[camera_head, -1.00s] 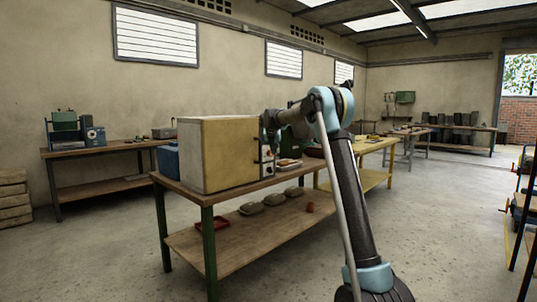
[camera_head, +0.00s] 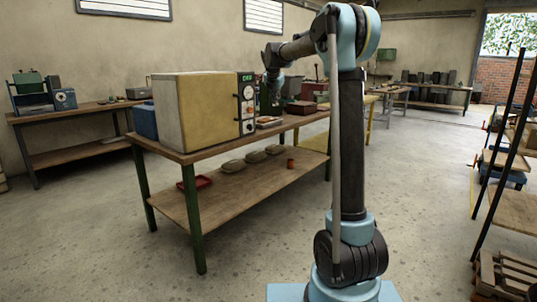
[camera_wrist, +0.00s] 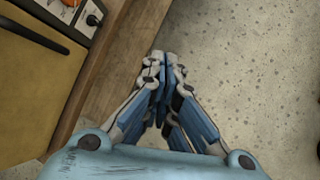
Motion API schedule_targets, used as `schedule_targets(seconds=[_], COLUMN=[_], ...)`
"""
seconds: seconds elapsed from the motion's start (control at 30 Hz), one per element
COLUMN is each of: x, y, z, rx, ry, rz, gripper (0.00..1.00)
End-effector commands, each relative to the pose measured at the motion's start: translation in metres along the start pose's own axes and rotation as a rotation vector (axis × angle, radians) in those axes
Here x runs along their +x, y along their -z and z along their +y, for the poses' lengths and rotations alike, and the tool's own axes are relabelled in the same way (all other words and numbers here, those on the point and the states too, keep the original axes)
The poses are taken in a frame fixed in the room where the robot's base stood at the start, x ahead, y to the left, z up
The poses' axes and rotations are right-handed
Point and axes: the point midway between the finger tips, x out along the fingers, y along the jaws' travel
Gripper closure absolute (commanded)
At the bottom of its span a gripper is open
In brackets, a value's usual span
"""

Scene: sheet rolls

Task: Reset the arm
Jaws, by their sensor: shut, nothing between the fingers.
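My arm stands raised and bent in the head view, its elbow high and its forearm reaching left toward the workbench. My gripper (camera_head: 273,82) shows small at the end of the forearm, to the right of the yellow oven's control panel.
The yellow oven (camera_head: 205,110) stands on the wooden workbench (camera_head: 185,155), close to my gripper. The lower shelf (camera_head: 235,195) holds a red tray (camera_head: 200,183) and several grey lumps. A shelf rack (camera_head: 515,200) stands at the right. The floor (camera_head: 430,210) between is clear.

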Motion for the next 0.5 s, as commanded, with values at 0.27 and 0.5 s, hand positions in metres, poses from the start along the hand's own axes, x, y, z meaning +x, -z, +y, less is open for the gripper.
schedule_targets(seconds=[0.27, 0.5], x=[-0.046, -0.079], y=[0.046, 0.100], z=[-0.094, -0.170], rx=[0.415, 0.772], ry=[0.067, 0.137], rz=[0.052, 0.083], gripper=[1.00, 1.00])
